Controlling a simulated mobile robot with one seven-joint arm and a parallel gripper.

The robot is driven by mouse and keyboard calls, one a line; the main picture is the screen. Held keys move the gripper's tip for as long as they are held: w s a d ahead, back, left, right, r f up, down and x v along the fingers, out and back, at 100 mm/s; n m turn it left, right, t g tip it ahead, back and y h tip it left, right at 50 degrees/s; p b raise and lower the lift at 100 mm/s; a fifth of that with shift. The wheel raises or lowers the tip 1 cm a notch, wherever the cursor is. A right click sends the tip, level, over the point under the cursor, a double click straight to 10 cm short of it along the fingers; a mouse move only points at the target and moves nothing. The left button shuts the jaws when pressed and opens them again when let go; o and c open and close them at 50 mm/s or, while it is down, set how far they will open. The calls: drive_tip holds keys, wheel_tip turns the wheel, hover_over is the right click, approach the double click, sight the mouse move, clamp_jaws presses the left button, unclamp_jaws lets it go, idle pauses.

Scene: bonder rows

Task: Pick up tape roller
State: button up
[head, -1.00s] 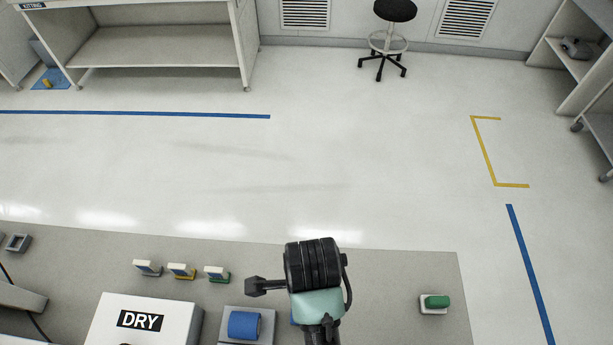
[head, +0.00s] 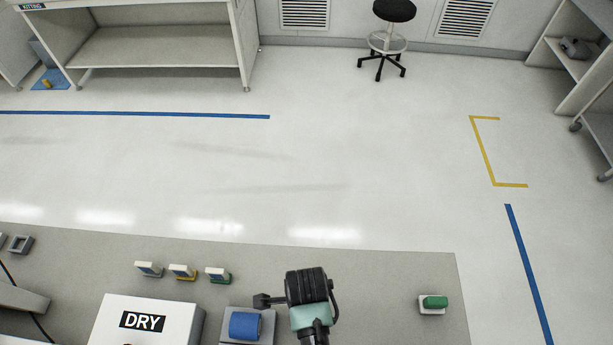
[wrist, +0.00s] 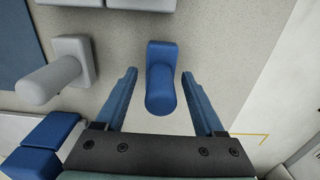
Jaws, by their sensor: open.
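In the wrist view, a blue object (wrist: 161,95) with a flat end and a rounded, post-like part facing the camera looks like the tape roller. My gripper (wrist: 159,73) is open, with one blue finger on each side of it and visible gaps between. I see no contact. In the head view my black and teal wrist hides the fingers and the spot below them.
A grey post-like object (wrist: 55,72) stands to the left in the wrist view.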

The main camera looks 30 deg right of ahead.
clamp_jaws()
idle(0.3)
drive_tip(key=shift+r, duration=0.1)
wheel_tip(320, 180, up, 10)
drive_tip(key=shift+f+b, duration=0.1)
drive_tip(key=shift+b, duration=0.35)
drive_tip(key=c, duration=0.7)
unclamp_jaws()
clamp_jaws()
